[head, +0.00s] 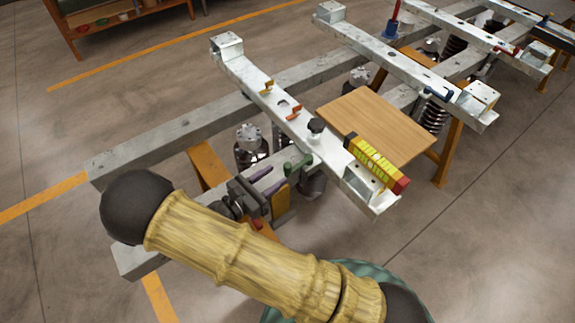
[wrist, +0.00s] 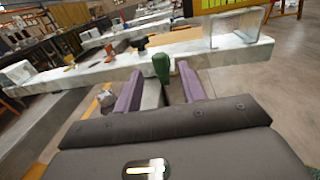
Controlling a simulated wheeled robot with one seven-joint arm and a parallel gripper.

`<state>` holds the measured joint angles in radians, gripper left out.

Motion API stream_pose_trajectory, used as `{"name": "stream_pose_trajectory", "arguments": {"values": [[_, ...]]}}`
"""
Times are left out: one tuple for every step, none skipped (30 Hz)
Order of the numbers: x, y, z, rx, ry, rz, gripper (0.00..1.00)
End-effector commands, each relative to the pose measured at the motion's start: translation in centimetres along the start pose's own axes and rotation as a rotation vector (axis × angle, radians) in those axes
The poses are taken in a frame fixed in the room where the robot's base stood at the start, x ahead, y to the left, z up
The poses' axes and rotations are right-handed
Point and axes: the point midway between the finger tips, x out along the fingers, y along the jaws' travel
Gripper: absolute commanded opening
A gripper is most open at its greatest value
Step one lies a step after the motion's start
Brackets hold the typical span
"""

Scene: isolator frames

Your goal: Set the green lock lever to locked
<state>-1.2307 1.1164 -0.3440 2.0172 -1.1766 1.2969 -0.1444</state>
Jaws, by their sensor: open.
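The green lock lever (head: 299,163) is on the near side of the pale metal crossbeam (head: 250,78), toward its near end. In the wrist view the green lever (wrist: 161,65) stands roughly upright against the beam (wrist: 90,75). My gripper (head: 279,176) is open, with its purple fingers pointing at the beam. In the wrist view my gripper (wrist: 158,78) has one finger on each side of the lever, with visible gaps. I see no contact, and depth is hard to judge. The lever's pivot and any lock marking are not clear.
On the same beam are a black knob (head: 316,125), small orange levers (head: 267,88) and a yellow block with a red end (head: 378,161). A wooden board (head: 375,122) lies to the right. Metal cylinders (head: 250,145) stand below the beam. Open floor lies at lower right.

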Motion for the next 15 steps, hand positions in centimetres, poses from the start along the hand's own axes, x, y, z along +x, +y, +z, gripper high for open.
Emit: {"name": "stream_pose_trajectory", "arguments": {"values": [[1.0, -0.1, 0.0, -0.003, -0.001, -0.004, 0.41], [1.6, -0.1, 0.0, -0.003, -0.001, -0.003, 0.41], [2.3, -0.1, 0.0, -0.002, -0.002, -0.004, 0.41], [2.8, -0.1, 0.0, -0.002, -0.002, -0.004, 0.41], [3.3, -0.1, 0.0, -0.003, -0.001, -0.004, 0.41], [3.9, -0.1, 0.0, -0.003, 0.0, -0.003, 0.41], [4.3, -0.1, 0.0, -0.003, -0.001, -0.002, 0.41], [4.7, -0.1, 0.0, -0.002, -0.001, -0.003, 0.41], [5.1, -0.1, 0.0, -0.001, -0.001, -0.002, 0.41], [5.4, 0.0, 0.0, -0.001, -0.001, -0.001, 0.41], [5.6, 0.0, 0.0, -0.001, 0.0, -0.001, 0.41], [5.8, 0.0, 0.0, -0.001, 0.0, -0.001, 0.41], [5.9, -0.1, 0.0, -0.001, 0.001, -0.001, 0.41], [6.0, -0.1, 0.0, -0.001, 0.001, -0.001, 0.41], [6.0, 0.0, 0.0, -0.001, 0.001, -0.001, 0.41]]}}
